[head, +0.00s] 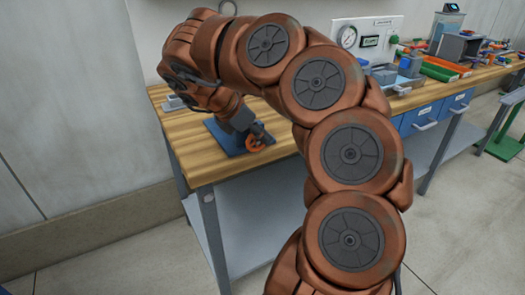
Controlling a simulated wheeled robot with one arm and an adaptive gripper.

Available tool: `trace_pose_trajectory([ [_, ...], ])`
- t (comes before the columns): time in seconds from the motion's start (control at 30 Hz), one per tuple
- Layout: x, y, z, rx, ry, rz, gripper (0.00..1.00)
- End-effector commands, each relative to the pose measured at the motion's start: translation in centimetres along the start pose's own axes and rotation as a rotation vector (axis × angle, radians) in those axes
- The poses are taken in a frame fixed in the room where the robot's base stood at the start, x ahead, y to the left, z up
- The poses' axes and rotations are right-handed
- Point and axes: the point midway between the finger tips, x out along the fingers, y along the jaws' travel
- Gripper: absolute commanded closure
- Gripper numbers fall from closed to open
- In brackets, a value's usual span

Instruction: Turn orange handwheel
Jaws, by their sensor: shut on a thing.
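The orange handwheel (256,146) shows at the front edge of a blue plate (227,138) on the wooden bench top. Only part of its rim is visible. My arm reaches over the bench from the right and bends down to it. My dark gripper (262,134) is at the handwheel, its fingers shut on it. The fingers and the wrist hide the upper part of the wheel, and the exact grip on the rim is too small to make out.
The wooden bench (201,159) has free room left of the plate. A panel with a gauge (347,37) stands behind. Green and red trays (440,72) and a grey box (458,45) sit to the right. Blue drawers (420,119) hang below the top.

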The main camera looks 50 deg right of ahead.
Motion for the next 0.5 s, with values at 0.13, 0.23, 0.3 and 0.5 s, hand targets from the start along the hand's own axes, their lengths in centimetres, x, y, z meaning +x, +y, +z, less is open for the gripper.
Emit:
trace_pose_trajectory([
  [0.13, 0.48, 0.03, -0.72, -0.001, -0.072, 0.002, 1.00],
  [0.23, 0.39, -0.03, -0.72, -0.003, -0.122, -0.001, 1.00],
  [0.3, 0.32, -0.05, -0.72, -0.003, -0.157, -0.002, 1.00],
  [0.5, 0.09, 0.03, -0.78, -0.003, -0.260, 0.000, 1.00],
])
